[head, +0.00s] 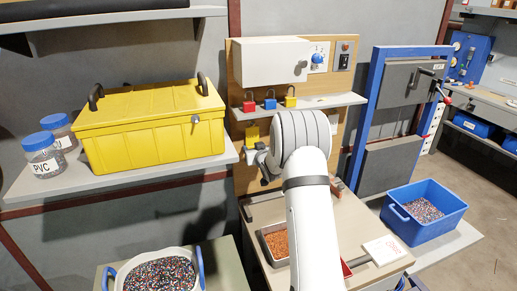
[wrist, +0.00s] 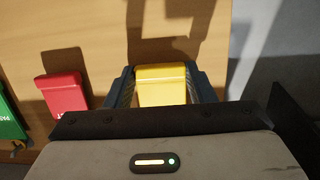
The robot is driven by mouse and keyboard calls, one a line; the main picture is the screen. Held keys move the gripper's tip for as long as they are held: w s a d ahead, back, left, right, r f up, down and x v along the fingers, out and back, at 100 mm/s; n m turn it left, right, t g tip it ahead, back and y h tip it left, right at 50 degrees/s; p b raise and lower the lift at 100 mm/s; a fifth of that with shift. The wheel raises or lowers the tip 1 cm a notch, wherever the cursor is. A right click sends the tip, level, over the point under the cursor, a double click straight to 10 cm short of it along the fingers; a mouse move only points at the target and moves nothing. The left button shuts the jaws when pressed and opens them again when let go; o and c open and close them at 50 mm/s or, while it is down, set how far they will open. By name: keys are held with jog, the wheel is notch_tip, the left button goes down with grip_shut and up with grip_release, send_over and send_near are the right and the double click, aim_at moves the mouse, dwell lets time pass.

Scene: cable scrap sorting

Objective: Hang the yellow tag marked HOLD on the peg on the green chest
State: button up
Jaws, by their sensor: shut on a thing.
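A yellow tag (wrist: 161,84) sits between the two dark fingers of my gripper (wrist: 162,74) in the wrist view, close to a wooden board; its marking is not readable. My gripper is shut on it. In the head view a yellow patch that looks like this tag (head: 252,134) shows at the board, just above my gripper (head: 257,150). My white arm hides part of this area. I cannot make out the green chest or its peg for certain.
A red tag (wrist: 64,93) and a green tag (wrist: 9,118) are beside the held tag at the board. Small padlocks (head: 269,104) stand on the shelf above. A yellow toolbox (head: 150,125) is left, a blue bin (head: 425,207) right, and a tray of granules (head: 268,258) below.

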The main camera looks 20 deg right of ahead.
jog(key=shift+r, duration=0.15)
jog(key=shift+r, duration=0.35)
jog(key=shift+s, duration=0.1)
jog(key=shift+s+r+b, duration=0.15)
jog(key=shift+s+b, duration=0.65)
jog(key=shift+s, duration=0.65)
jog(key=shift+s+r+b, duration=0.15)
jog(key=shift+s+b, duration=0.6)
jog(key=shift+s, duration=0.7)
jog(key=shift+f, duration=0.1)
jog(key=s+a+f, duration=0.7)
jog(key=f, duration=0.2)
jog(key=s+a+f, duration=0.6)
jog(key=s+f, duration=0.1)
jog(key=f, duration=0.2)
jog(key=shift+a+f, duration=0.15)
jog(key=shift+a, duration=0.25)
